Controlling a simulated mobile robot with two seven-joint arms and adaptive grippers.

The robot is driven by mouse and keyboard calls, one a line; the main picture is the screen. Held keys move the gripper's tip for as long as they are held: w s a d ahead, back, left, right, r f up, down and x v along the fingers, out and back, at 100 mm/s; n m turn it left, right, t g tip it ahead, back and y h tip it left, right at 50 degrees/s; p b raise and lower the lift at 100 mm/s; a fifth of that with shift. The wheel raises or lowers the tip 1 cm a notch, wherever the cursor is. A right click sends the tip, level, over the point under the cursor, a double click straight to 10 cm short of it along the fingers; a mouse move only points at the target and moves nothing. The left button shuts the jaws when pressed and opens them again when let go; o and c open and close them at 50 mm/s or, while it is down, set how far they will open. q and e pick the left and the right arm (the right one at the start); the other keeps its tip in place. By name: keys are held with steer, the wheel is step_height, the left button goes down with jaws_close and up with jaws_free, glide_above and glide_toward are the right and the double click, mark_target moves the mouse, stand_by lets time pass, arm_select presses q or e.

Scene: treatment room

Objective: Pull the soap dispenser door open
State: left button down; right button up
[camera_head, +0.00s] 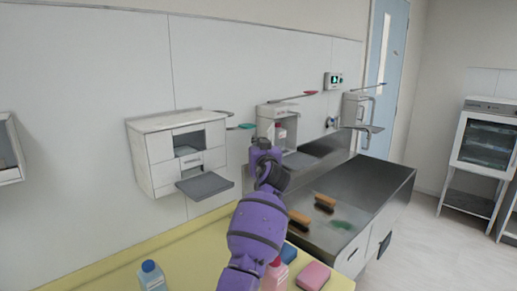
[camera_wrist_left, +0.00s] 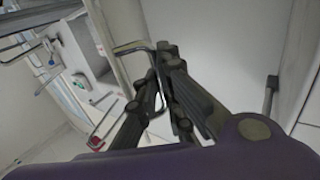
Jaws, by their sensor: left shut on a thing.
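A white soap dispenser (camera_head: 277,110) hangs on the wall above the back of the steel sink. A broad pale panel (camera_wrist_left: 230,40) fills the area behind the fingers; I cannot tell how far the door stands open. My right gripper is not in view.
A white wall cabinet (camera_head: 163,180) with a lowered grey flap (camera_head: 205,185) is at the left. A steel sink (camera_head: 372,185) holds two brushes. A blue-capped bottle (camera_head: 152,277) and a pink block (camera_head: 313,276) are on the yellow counter (camera_head: 110,279). Another wall dispenser (camera_head: 352,108) is at the right.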

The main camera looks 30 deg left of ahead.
arm_select(q)
steer(key=c, duration=2.2)
jaws_free()
steer(key=shift+d, duration=0.1)
steer(key=v, duration=1.2)
steer(key=shift+f, duration=0.1)
